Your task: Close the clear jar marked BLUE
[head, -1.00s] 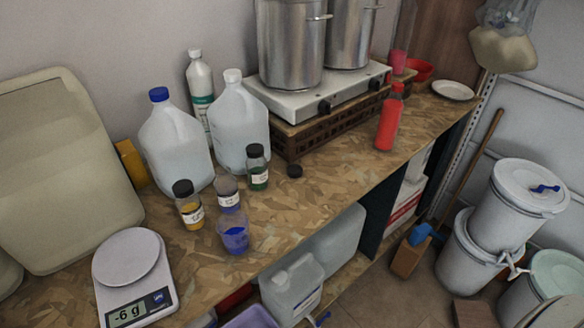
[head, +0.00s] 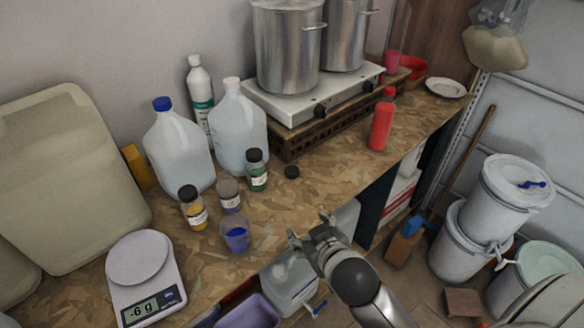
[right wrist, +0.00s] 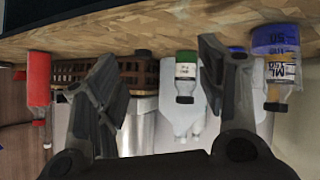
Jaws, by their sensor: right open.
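The clear jar (head: 229,196) stands upright and open on the workbench, between the yellow jar and the green jar; its label is too small to read. A loose black lid (head: 291,172) lies on the bench to the right of the green jar. A dark round thing against the crate in the right wrist view (right wrist: 143,53) looks like this lid. My right gripper (head: 310,230) is open and empty at the bench's front edge, nearer the front than the lid and apart from it. Its two fingers show in the right wrist view (right wrist: 158,75). My left gripper is not in view.
Jugs (head: 240,130) stand behind. A red bottle (head: 380,125) is at the right. Bench around the lid is clear.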

